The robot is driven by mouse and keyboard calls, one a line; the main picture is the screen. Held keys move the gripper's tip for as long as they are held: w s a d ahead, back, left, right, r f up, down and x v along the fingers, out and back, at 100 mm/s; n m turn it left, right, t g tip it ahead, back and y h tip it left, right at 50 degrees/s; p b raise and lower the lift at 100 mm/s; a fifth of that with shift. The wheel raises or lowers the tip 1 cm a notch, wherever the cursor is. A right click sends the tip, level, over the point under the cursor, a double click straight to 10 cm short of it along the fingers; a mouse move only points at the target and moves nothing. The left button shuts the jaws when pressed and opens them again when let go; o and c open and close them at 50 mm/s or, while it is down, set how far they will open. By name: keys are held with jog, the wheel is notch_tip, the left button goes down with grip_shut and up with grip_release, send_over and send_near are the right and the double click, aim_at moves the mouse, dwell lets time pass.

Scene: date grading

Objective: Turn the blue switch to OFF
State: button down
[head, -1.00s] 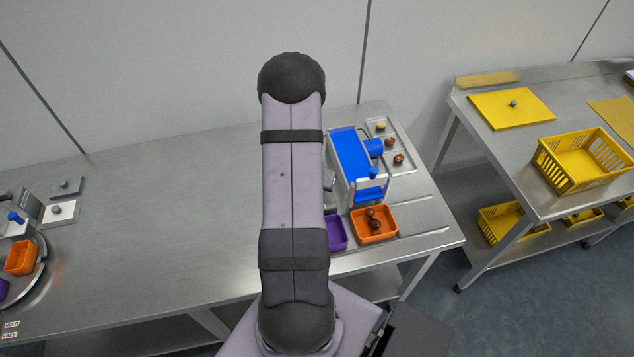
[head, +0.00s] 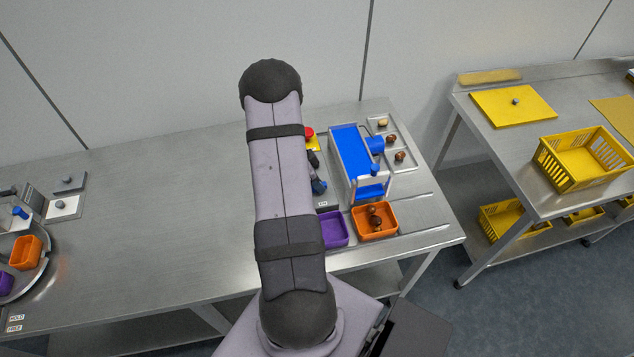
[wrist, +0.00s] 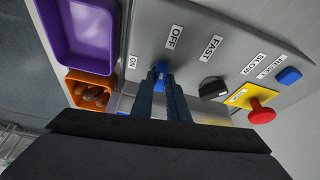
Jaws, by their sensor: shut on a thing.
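The blue switch (wrist: 159,67) is on a grey control panel (wrist: 205,55), between the ON label (wrist: 132,62) and the OFF label (wrist: 173,37) in the wrist view. My gripper (wrist: 161,77) is shut on the switch, with a dark finger on either side. The fingers cover much of the switch, and I cannot tell exactly which label it points to. In the head view my arm hides much of the panel.
A black FAST/SLOW knob (wrist: 212,88), a red button (wrist: 261,112) on a yellow plate and a blue RESET button (wrist: 289,75) are close on the right. A purple tray (wrist: 85,35) and an orange tray (wrist: 88,75) with dates stand on the left.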

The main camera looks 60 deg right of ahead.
jog(key=shift+m+g, duration=0.3)
jog(key=shift+m, duration=0.6)
jog(key=c, duration=1.7)
grip_release()
jog(key=shift+w+r, duration=0.1)
jog(key=shift+y, duration=0.3)
jog(key=shift+b+v, duration=1.2)
jog(key=shift+v, duration=2.35)
jog(key=shift+m, duration=0.3)
